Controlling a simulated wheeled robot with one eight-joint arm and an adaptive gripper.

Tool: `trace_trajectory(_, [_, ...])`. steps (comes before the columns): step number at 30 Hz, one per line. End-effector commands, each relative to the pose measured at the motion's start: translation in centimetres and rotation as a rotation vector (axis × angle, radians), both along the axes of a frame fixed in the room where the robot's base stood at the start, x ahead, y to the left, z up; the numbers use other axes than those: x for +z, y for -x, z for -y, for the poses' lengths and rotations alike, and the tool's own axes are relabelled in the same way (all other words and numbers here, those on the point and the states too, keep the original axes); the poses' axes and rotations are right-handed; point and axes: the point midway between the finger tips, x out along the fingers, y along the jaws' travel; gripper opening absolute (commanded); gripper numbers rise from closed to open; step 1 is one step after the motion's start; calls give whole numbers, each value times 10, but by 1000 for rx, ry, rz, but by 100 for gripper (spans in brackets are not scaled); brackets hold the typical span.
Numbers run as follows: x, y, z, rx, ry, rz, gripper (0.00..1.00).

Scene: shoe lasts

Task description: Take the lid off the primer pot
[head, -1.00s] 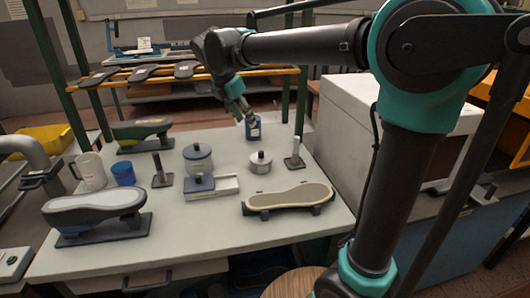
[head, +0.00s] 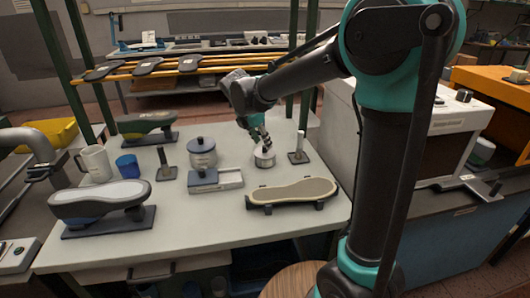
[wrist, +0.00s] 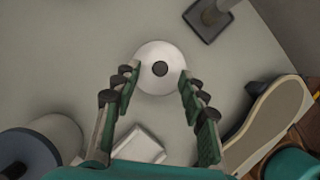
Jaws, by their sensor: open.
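A small round white pot (head: 265,160) with a lid and a dark knob stands on the table, left of a post on a dark base. In the wrist view its pale lid (wrist: 160,52) and dark knob (wrist: 160,69) lie between and just beyond my fingertips. My gripper (head: 262,145) points down over this pot. It is open and empty, with one finger on each side of the lid in the wrist view (wrist: 157,76). I cannot tell whether the fingers touch it. A larger grey pot (head: 202,159) with a dark knob stands to its left.
A shoe-sole form (head: 292,191) lies in front of the small pot. A post on a base (head: 299,150) stands close on its right. A white mug (head: 95,164) and blue cup (head: 127,166) stand farther left. The front table strip is clear.

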Motion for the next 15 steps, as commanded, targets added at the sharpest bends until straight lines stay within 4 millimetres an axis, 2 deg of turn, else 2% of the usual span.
trace_trajectory(3, [-16,-5,5,0,0,0,42])
trace_trajectory(6, [-24,-7,8,0,0,0,42])
trace_trajectory(14, [-27,-8,8,0,0,0,42])
trace_trajectory(15, [-27,-8,8,0,0,0,40])
